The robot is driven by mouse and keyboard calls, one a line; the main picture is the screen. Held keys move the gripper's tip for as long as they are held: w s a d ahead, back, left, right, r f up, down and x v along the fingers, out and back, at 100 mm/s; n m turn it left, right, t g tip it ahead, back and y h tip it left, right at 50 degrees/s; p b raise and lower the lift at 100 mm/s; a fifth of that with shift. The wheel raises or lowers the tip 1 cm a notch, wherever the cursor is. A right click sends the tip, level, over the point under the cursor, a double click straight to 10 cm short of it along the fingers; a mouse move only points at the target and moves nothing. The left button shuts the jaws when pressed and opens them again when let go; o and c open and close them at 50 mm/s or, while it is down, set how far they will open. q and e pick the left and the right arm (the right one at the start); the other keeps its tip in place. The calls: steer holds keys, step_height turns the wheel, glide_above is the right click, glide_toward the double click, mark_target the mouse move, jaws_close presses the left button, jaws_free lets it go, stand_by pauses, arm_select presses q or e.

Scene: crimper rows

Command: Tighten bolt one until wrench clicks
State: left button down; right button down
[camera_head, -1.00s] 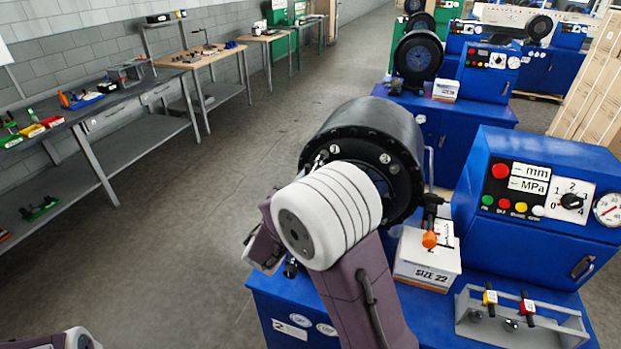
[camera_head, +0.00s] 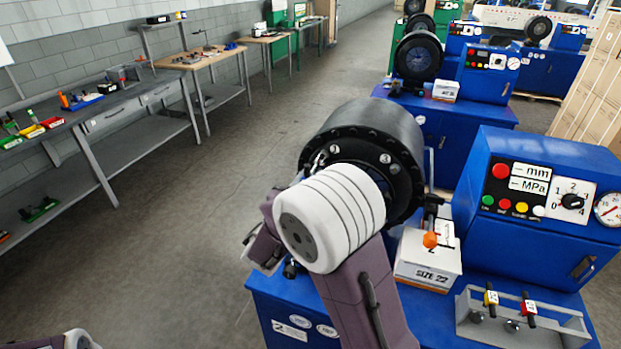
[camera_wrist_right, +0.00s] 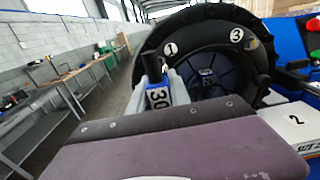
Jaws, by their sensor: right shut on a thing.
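The black crimper head (camera_head: 365,135) stands on the near blue machine, its open ring facing me. Bolt one, by the label "1" (camera_head: 334,149), is at its upper left front; the label also shows in the right wrist view (camera_wrist_right: 170,49). My right gripper (camera_wrist_right: 158,92) is shut on the wrench (camera_wrist_right: 157,98), a dark tool with a "30" tag, held upright in the wrist view just below label 1. Whether the wrench sits on the bolt is hard to tell. My right arm hides most of this gripper in the head view.
A white "SIZE 22" box (camera_head: 428,262) stands right of my arm. A grey holder (camera_head: 520,318) with yellow- and red-tagged tools is at lower right. The blue control panel (camera_head: 545,185) rises behind. Workbenches (camera_head: 90,115) line the left wall; the floor between is clear.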

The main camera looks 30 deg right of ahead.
steer(key=shift+x, duration=1.05)
steer(key=shift+m+b, duration=2.6)
steer(key=shift+b, duration=1)
